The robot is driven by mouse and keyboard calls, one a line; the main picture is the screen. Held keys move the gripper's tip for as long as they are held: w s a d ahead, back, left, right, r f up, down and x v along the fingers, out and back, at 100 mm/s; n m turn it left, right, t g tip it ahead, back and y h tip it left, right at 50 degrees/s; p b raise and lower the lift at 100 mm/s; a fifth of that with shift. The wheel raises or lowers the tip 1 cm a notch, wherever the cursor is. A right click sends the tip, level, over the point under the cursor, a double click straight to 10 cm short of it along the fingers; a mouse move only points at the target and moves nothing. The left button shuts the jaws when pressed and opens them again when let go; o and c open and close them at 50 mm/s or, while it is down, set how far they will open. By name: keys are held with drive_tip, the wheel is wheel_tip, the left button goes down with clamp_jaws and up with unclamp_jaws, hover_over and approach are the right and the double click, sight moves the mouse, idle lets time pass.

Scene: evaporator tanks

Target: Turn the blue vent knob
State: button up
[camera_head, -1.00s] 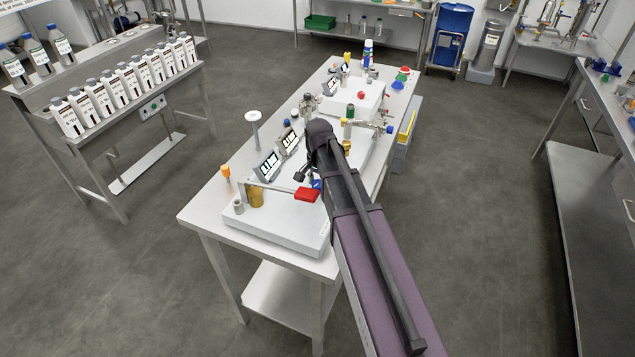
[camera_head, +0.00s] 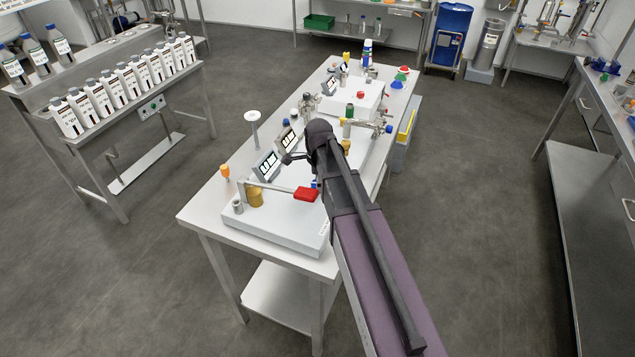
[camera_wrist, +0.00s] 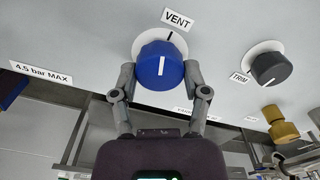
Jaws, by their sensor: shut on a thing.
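The blue vent knob (camera_wrist: 160,66) is in the upper middle of the wrist view, on a white dial under the VENT label (camera_wrist: 178,20). Its white line points nearly straight up, and a black tick on the dial sits just right of the line's direction. My gripper (camera_wrist: 160,76) has a finger on each side of the knob and is shut on it. In the head view a small bit of blue shows beside my arm; the arm hides most of the knob and the gripper.
A black TRIM knob (camera_wrist: 268,68) and a brass fitting (camera_wrist: 281,124) are to the right of the vent knob. A 4.5 bar MAX label (camera_wrist: 40,73) is to the left. In the head view a red-handled lever (camera_head: 306,194) lies close to my arm's end.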

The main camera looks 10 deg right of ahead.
drive_tip(key=shift+w+a+m, duration=0.1)
drive_tip(key=shift+m, duration=1.5)
drive_tip(key=o, duration=1.1)
drive_tip(key=shift+o, duration=0.2)
drive_tip(key=shift+r, duration=0.1)
